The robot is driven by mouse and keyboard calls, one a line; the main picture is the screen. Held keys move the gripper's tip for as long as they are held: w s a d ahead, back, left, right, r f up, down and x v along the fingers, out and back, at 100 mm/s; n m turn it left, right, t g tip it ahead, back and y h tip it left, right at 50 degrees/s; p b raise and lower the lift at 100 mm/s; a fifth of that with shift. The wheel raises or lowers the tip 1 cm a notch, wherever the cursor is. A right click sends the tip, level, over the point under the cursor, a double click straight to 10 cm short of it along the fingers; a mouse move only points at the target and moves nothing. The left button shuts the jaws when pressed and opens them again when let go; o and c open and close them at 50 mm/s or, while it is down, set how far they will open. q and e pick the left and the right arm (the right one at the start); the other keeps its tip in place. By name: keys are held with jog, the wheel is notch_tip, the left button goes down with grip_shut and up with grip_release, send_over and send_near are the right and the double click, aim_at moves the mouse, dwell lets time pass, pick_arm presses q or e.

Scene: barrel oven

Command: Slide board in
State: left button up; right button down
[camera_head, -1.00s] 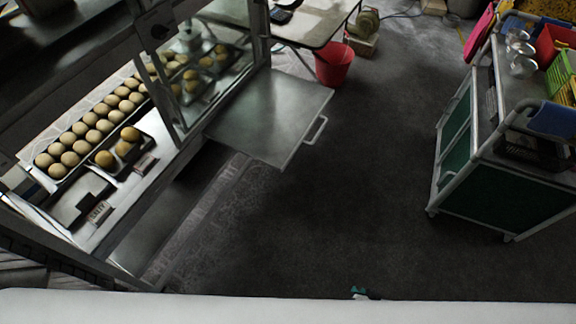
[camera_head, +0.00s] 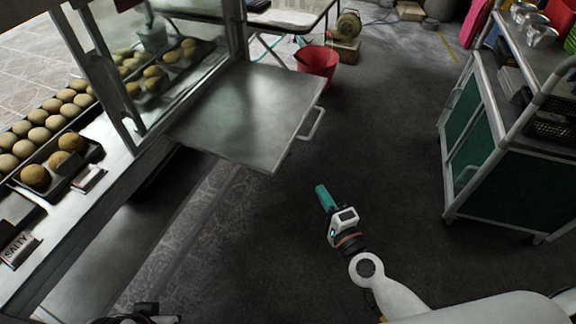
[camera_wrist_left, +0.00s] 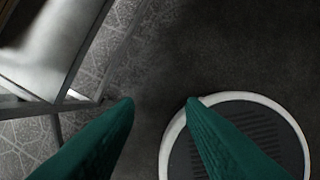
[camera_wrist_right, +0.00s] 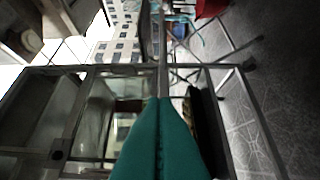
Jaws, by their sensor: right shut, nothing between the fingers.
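The board (camera_head: 245,115) is a flat grey metal panel that sticks out to the right from the stall counter. A bar handle (camera_head: 313,123) is on its outer edge. My right gripper (camera_head: 322,190) is below and to the right of the handle, apart from it, over the dark floor. Its green fingers are shut with nothing between them, as they also show in the right wrist view (camera_wrist_right: 160,105). My left gripper's green fingers (camera_wrist_left: 160,102) are spread apart and empty in the left wrist view. Only a dark part of that arm shows at the head view's bottom left edge.
The stall counter (camera_head: 120,170) with trays of round buns (camera_head: 60,110) and a glass case is at left. A red bucket (camera_head: 317,64) stands behind the board. A green-panelled cart (camera_head: 520,180) stands at right. The floor between is clear.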

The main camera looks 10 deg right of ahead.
jog(key=w+a, duration=0.1)
jog(key=w, duration=0.2)
jog(key=w+a, duration=0.1)
jog(key=w, duration=0.3)
jog(key=w+a, duration=0.2)
jog(key=w, duration=0.1)
jog(key=shift+w+a, duration=0.1)
jog(key=shift+w, duration=0.3)
jog(key=shift+w+a, duration=0.25)
jog(key=shift+a, duration=0.1)
pick_arm(q)
jog(key=shift+r, duration=0.1)
pick_arm(e)
jog(key=shift+a, duration=0.1)
